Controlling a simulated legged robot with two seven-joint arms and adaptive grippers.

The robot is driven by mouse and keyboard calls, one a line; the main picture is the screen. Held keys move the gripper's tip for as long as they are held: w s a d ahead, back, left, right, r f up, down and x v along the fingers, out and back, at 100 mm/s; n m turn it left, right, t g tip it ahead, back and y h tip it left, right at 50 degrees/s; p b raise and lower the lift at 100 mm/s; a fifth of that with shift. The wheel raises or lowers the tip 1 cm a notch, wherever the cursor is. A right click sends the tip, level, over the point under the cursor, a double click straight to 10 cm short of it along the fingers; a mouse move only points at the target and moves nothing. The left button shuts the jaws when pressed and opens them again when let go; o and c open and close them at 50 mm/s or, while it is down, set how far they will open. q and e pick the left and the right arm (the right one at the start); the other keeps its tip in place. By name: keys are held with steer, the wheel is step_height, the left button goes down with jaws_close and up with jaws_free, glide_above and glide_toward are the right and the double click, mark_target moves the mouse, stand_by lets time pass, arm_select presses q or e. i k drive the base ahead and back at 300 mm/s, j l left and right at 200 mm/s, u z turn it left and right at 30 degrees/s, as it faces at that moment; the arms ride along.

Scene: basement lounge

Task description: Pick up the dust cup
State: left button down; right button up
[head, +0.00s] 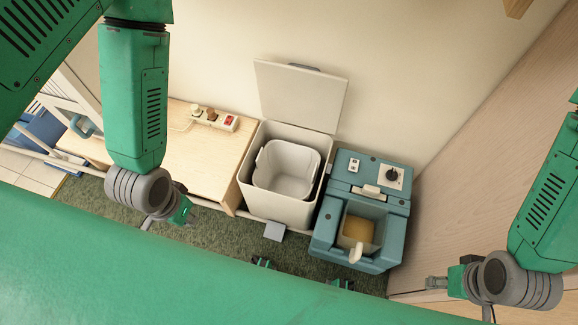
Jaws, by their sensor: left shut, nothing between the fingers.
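The dust cup (358,232) is a clear-walled cup with tan contents and a pale handle. It sits in the front recess of a teal machine (325,220), right of centre. My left gripper (168,216) is shut and empty, well to the left of the cup, in front of the wooden bench. My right gripper (448,290) is at the lower right, to the right of the machine and apart from the cup. Its fingers are seen too poorly to tell whether they are open.
A white pedal bin (274,208) with its lid (300,95) raised stands against the machine's left side. Left of it is a wooden bench (205,165) with a power strip (214,118). A wood-panel surface (490,180) rises at the right. Green carpet (232,235) lies in front.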

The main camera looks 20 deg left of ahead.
mark_target(361, 229)
steer(key=k+l+u, duration=0.15)
steer(key=k+u, duration=0.4)
steer(key=k, duration=0.25)
steer(key=k+l+z, duration=0.1)
steer(key=z, duration=0.2)
steer(key=l+z, duration=0.15)
steer(key=z, duration=0.15)
steer(key=i, duration=0.2)
steer(key=k+j, duration=0.25)
steer(key=i+j+z, duration=0.35)
steer(key=j, duration=0.2)
steer(key=i+j+z, duration=0.2)
steer(key=j+z, duration=0.2)
steer(key=j, duration=0.25)
steer(key=z, duration=1.05)
